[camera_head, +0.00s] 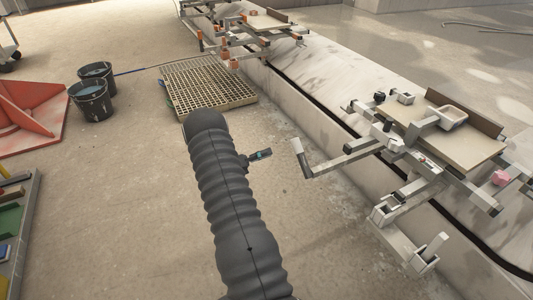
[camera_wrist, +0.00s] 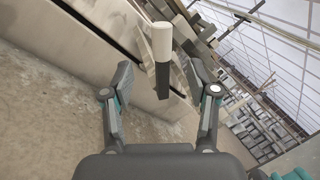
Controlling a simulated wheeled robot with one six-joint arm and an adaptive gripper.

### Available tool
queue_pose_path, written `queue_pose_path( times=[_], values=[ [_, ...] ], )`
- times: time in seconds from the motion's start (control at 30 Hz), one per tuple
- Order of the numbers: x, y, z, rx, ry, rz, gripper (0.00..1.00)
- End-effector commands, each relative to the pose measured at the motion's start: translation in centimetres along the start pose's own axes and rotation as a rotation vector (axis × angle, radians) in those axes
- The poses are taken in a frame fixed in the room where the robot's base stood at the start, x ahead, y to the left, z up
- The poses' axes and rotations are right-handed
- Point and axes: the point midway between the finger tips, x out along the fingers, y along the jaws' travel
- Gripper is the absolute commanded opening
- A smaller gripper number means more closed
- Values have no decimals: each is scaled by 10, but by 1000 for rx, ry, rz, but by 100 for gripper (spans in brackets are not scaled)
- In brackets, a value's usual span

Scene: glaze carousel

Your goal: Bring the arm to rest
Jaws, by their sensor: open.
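My arm in its dark ribbed sleeve stretches forward over the floor in the head view. My gripper (camera_head: 262,155) shows only in part beyond the sleeve, left of a grey bar with a pale upright end (camera_head: 299,158). In the wrist view my gripper (camera_wrist: 162,80) has its two fingers spread wide, with nothing held. A post with a white top and dark lower part (camera_wrist: 162,45) appears between the fingertips in that view. In the head view a small gap shows between the gripper and the pale bar end.
A carousel station with a tan board (camera_head: 455,145) stands at right on a long pale base (camera_head: 340,75). Another station (camera_head: 255,30) is farther back. A floor grate (camera_head: 215,88), two dark buckets (camera_head: 91,102) and a red stand (camera_head: 28,118) lie left. Floor between is open.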

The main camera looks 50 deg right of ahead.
Motion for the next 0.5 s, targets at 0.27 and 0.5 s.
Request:
queue_pose_path(
  times=[0.27,0.5],
  values=[
    [0,0,0,0,0,0,59],
    [0,4,-2,88,9,19,59]
  ],
)
